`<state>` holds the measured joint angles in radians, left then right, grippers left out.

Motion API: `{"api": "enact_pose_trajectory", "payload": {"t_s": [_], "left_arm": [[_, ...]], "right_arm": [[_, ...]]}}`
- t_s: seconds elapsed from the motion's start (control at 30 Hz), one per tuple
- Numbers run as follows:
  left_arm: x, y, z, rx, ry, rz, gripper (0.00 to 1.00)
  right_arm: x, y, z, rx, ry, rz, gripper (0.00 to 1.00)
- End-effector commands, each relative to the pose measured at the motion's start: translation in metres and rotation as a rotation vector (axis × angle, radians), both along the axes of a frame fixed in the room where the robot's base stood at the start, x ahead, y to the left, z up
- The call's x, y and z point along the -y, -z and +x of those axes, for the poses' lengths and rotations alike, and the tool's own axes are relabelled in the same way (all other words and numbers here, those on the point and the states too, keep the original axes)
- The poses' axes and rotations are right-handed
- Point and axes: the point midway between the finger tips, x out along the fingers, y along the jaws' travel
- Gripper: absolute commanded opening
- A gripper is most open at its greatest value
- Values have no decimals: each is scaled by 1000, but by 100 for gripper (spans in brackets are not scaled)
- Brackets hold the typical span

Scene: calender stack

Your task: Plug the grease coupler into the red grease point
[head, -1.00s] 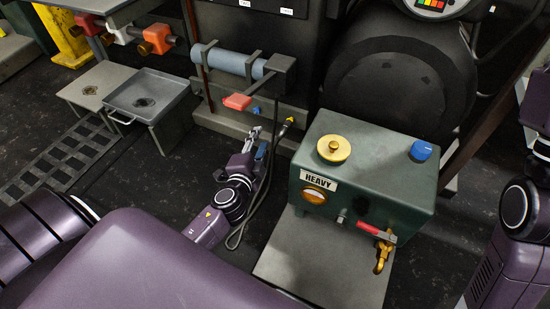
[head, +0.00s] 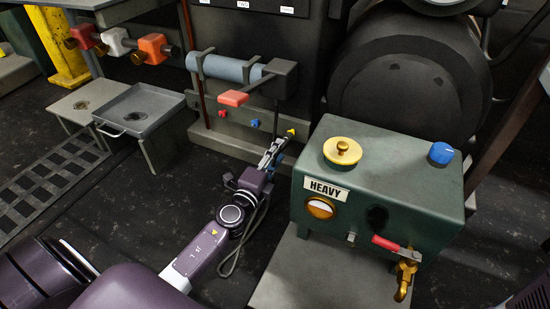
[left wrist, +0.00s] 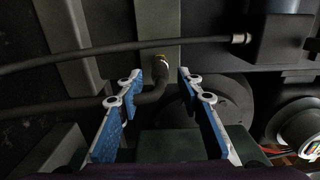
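The red grease point (head: 222,113) is a small red fitting on the grey base rail, left of a blue point (head: 254,123) and a yellow point (head: 290,132). My left gripper (head: 275,148) is low over the floor in front of the rail, near the yellow point. In the left wrist view its blue-padded fingers (left wrist: 160,84) stand apart. A dark hose (left wrist: 155,92) curves up beyond the gap to a small brassy end. I cannot tell whether this is the coupler. In the head view a hose (head: 240,255) loops beside my left arm. My right gripper is out of view.
The green pump box (head: 380,185), marked HEAVY, stands close right of my left gripper. A grey tray (head: 139,107) stands left. Floor between tray and arm is clear.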

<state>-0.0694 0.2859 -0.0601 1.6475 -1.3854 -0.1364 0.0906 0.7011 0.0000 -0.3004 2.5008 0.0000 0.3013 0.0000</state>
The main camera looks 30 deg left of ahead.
Motion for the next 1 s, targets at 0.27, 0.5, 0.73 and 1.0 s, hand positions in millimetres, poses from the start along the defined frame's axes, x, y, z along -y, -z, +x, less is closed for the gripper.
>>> {"api": "enact_pose_trajectory", "payload": {"t_s": [0.27,0.5,0.73,1.0], "left_arm": [[-2,1,32,0,0,-3,34],[-2,0,49,0,0,-3,34],[-3,0,53,-1,0,-2,34],[-3,0,53,-1,0,-2,23]], "right_arm": [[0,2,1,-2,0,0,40],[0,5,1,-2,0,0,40],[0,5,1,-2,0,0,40],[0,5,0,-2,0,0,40]]}}
